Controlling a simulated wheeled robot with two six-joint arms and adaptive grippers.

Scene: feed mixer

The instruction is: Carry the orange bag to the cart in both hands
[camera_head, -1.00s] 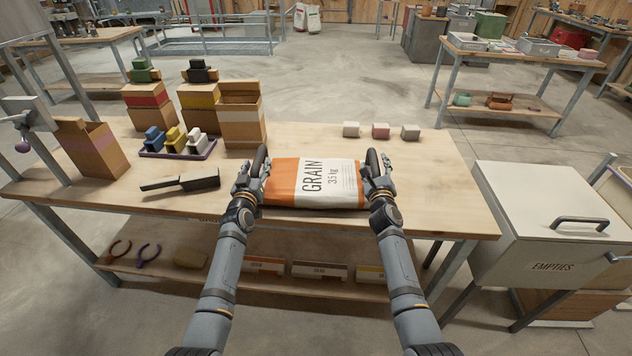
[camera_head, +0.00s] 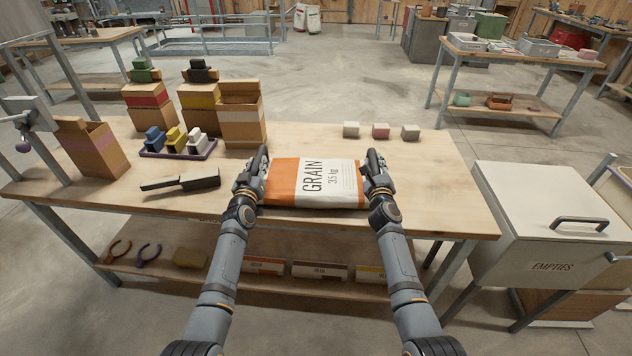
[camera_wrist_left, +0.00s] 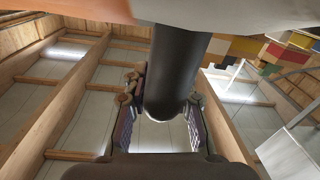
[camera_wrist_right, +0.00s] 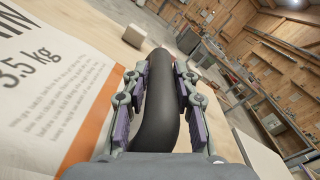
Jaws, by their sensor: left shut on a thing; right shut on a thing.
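The orange and white grain bag (camera_head: 314,182), marked "GRAIN 3.5 kg", lies flat on the wooden workbench between my grippers. Its printed face also shows in the right wrist view (camera_wrist_right: 45,85). My left gripper (camera_head: 256,170) is at the bag's left end, shut on a dark, thick handle (camera_wrist_left: 177,70). My right gripper (camera_head: 375,170) is at the right end, shut on a matching dark handle (camera_wrist_right: 160,110). The bag's underside is hidden, and I see no clear gap under it. I cannot make out the cart for certain.
A black-handled scoop-like tool (camera_head: 180,184), a purple tray (camera_head: 178,150) of coloured blocks and several cardboard boxes (camera_head: 242,120) stand left on the bench (camera_head: 440,190). Three small blocks (camera_head: 380,131) sit behind the bag. An "EMPTIES" bin (camera_head: 545,240) stands right of the bench.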

